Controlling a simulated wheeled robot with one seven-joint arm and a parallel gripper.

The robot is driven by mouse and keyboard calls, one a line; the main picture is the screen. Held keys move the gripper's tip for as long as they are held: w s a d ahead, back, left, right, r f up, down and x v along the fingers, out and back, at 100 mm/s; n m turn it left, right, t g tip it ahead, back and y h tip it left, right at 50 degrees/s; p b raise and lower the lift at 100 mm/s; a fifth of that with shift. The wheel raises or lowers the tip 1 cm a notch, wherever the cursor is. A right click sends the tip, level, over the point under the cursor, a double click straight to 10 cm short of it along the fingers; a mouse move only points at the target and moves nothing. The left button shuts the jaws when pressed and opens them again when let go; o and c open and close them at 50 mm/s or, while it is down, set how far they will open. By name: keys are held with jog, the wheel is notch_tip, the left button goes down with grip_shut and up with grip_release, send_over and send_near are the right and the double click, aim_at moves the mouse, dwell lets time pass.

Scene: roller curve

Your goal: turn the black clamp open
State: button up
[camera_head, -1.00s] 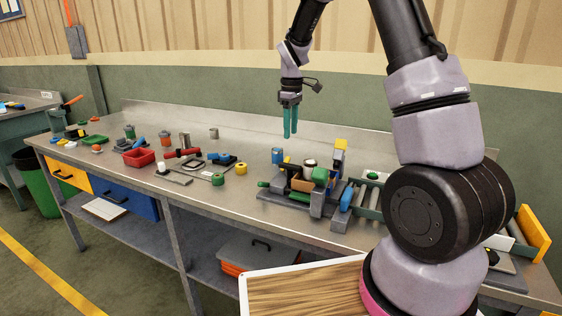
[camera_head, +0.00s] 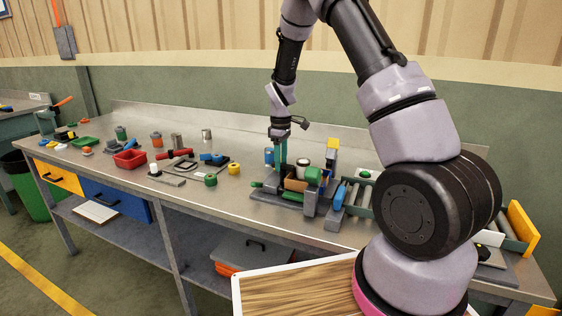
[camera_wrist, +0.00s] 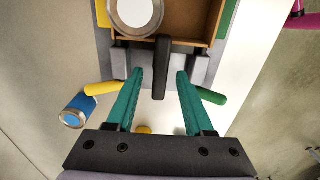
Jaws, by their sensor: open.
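The black clamp (camera_wrist: 161,66) shows in the wrist view as a dark upright bar at the near side of a wooden box (camera_wrist: 187,38). My gripper (camera_wrist: 160,76) has two teal fingers, spread apart, one on each side of the bar. A gap shows between each finger and the bar, and nothing is held. Whether the tips are level with the bar or above it, I cannot tell. In the head view, my gripper (camera_head: 281,158) is low over the left part of the grey fixture (camera_head: 270,205); there I cannot make out the clamp.
A round white-topped can (camera_wrist: 137,12) sits in the box. A yellow handle (camera_wrist: 101,89) and a green handle (camera_wrist: 211,95) flank my fingers. The roller conveyor (camera_head: 362,199) lies right of the fixture.

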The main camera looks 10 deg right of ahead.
grip_shut()
jog(key=shift+m, duration=0.3)
jog(key=m, duration=0.3)
jog(key=shift+w+d+m, duration=0.1)
jog(key=shift+m, duration=0.2)
jog(key=m, duration=0.4)
jog(key=shift+d+m, duration=0.15)
jog(key=shift+m, duration=0.15)
jog(key=m, duration=0.4)
jog(key=shift+d+m, duration=0.15)
jog(key=shift+m, duration=0.15)
jog(key=shift+d+m, duration=0.1)
jog(key=shift+m, duration=2.1)
